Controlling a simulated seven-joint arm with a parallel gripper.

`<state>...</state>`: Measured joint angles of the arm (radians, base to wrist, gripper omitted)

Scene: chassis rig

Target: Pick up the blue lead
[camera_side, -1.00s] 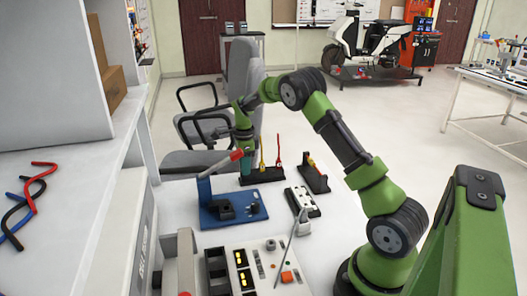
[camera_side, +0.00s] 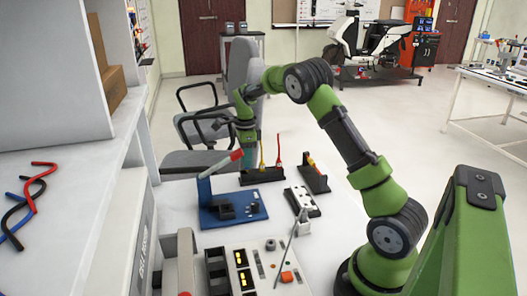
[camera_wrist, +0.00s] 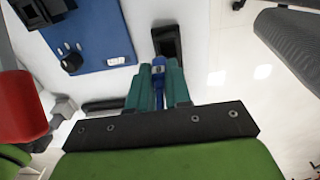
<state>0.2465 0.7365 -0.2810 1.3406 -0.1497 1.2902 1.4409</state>
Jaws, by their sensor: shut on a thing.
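My gripper (camera_wrist: 158,88), with teal fingers, is shut on the blue lead (camera_wrist: 158,72). The lead's blue end shows between the fingertips in the wrist view; the rest of it is hidden. In the side view my gripper (camera_side: 247,152) is at the left end of a black lead holder (camera_side: 264,175), and the held lead is hard to make out there. I cannot tell whether it is clear of the holder.
A blue fixture (camera_side: 235,215) with a red-handled lever (camera_side: 236,156) stands close in front of my gripper. Another black holder (camera_side: 313,178) and a white block (camera_side: 302,201) are to the right. A control box (camera_side: 265,270) is nearer. Loose leads (camera_side: 28,205) lie on the left shelf.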

